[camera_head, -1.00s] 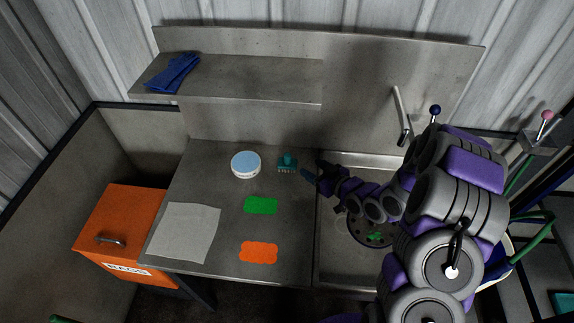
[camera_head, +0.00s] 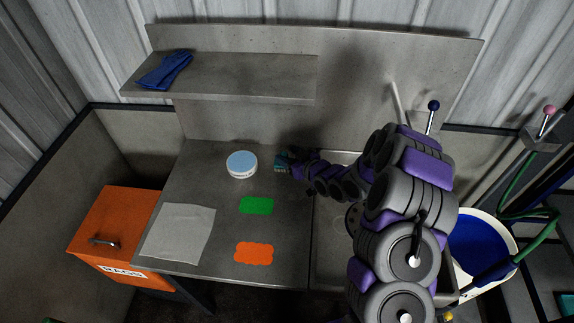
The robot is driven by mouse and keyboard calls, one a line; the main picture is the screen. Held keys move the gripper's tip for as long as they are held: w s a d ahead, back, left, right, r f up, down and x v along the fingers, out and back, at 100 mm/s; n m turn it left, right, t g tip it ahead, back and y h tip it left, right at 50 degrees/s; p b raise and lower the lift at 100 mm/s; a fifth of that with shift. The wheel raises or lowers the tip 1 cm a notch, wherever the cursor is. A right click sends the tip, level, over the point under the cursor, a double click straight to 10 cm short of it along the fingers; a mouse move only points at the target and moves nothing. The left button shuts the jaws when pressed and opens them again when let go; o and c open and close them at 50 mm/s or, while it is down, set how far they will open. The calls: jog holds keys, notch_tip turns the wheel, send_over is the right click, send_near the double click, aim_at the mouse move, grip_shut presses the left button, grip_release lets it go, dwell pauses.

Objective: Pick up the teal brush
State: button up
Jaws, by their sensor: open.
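The teal brush (camera_head: 281,161) stands on the metal counter near its back edge, just left of the sink. My gripper (camera_head: 288,163) is at the brush's right side and partly covers it. The jaws are open, and the fingers appear to reach around or beside the brush; I cannot tell which at this size. The brush still rests on the counter.
A round white tub with a blue lid (camera_head: 241,164) stands left of the brush. A shelf (camera_head: 230,80) with blue gloves (camera_head: 164,70) overhangs the back.

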aim_at(285, 156)
jog(key=shift+w+a+f, duration=0.15)
jog(key=shift+w+a, duration=0.1)
jog(key=shift+a, duration=0.3)
jog(key=shift+w+a+f, duration=0.15)
jog(key=shift+w+a, duration=0.1)
jog(key=shift+a, duration=0.65)
jog(key=shift+d+r, duration=0.1)
jog(key=shift+d, duration=0.7)
jog(key=c, duration=0.4)
jog(key=shift+c, duration=1.1)
jog(key=shift+a, duration=0.55)
grip_shut()
jog(key=shift+d, duration=0.1)
